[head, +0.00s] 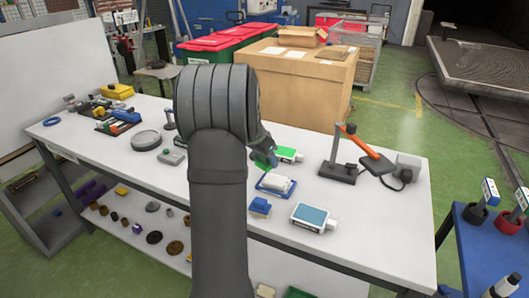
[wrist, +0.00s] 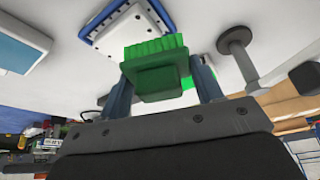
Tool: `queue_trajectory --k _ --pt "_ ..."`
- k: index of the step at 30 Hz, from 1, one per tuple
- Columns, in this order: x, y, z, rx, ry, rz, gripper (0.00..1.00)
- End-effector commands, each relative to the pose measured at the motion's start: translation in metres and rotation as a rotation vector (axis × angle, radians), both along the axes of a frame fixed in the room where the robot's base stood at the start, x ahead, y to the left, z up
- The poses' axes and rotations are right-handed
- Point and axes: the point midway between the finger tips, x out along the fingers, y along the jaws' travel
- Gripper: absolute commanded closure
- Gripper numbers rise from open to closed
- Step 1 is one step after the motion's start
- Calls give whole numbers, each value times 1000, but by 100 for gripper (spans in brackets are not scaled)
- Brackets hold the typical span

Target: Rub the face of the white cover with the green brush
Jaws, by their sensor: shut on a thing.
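The white cover (head: 276,182) sits in a blue frame on the white table in the head view. Its pale face and blue edge also show at the top of the wrist view (wrist: 121,30). My gripper (wrist: 163,85) is shut on the green brush (wrist: 155,80), with one finger on each side of its block. The green bristles overlap the near part of the cover in the wrist view; I cannot tell if they touch. In the head view the brush (head: 263,160) is just behind and left of the cover, and my arm hides most of the gripper.
A green-and-white box (head: 287,154) lies just behind the cover. A blue block (head: 260,205) and a blue-and-white box (head: 313,217) lie in front. A stand with an orange arm (head: 368,142) rises to the right. A round grey disc (head: 147,139) lies left.

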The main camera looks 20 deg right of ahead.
Motion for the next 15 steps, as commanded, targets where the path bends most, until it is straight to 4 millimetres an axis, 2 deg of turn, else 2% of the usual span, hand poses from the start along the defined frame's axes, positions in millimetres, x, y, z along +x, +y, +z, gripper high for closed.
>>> queue_trajectory --k 12,15 --pt "0 0 -43 1 2 1 59" --pt "-7 -7 -44 0 0 -2 62"
